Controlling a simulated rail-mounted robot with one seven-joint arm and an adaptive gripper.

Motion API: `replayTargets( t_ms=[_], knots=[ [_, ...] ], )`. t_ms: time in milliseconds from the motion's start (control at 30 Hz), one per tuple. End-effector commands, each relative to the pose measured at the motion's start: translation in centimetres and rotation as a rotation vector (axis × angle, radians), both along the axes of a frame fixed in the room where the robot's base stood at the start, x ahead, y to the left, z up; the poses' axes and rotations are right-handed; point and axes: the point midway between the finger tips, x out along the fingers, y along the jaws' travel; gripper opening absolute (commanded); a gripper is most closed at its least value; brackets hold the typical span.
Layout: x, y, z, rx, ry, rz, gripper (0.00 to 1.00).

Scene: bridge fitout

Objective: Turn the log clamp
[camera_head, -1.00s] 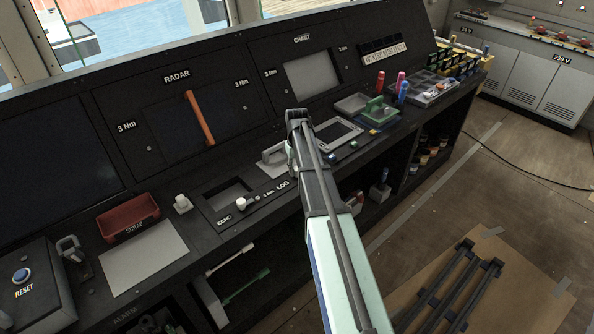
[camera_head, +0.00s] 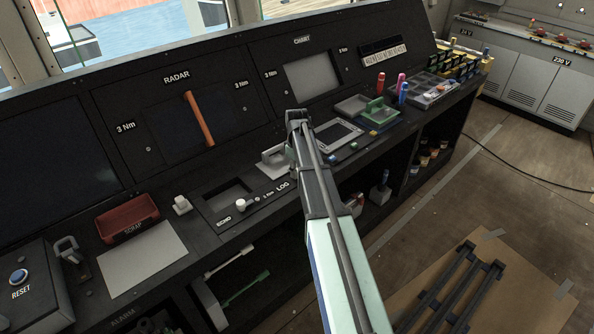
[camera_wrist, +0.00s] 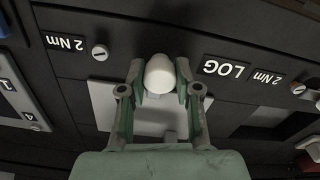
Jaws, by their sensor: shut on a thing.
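The log clamp (camera_wrist: 159,73) shows in the wrist view as a rounded white knob above a pale plate (camera_wrist: 103,98), beside the upside-down LOG label (camera_wrist: 224,69). My gripper (camera_wrist: 158,84) has its two green-grey fingers on either side of the knob and is shut on it. In the head view the LOG label (camera_head: 282,187) is on the console, with a pale plate (camera_head: 270,168) just above it. My arm hides the knob and most of the gripper there.
The ECHO opening (camera_head: 228,194) and a white knob (camera_head: 240,203) lie left of the arm. A red scrap tray (camera_head: 127,218), a pale sheet (camera_head: 142,259) and an orange bar (camera_head: 199,118) are farther left.

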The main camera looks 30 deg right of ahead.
Motion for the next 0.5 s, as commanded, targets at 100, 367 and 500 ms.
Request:
replayTargets(
  t_ms=[100,367,500],
  knots=[
    [-0.09,0.03,-0.1,0.001,0.003,0.007,0.0],
    [-0.09,0.04,-0.1,0.001,0.003,0.007,0.0],
    [-0.08,0.04,-0.09,0.001,0.003,0.006,0.57]
  ],
)
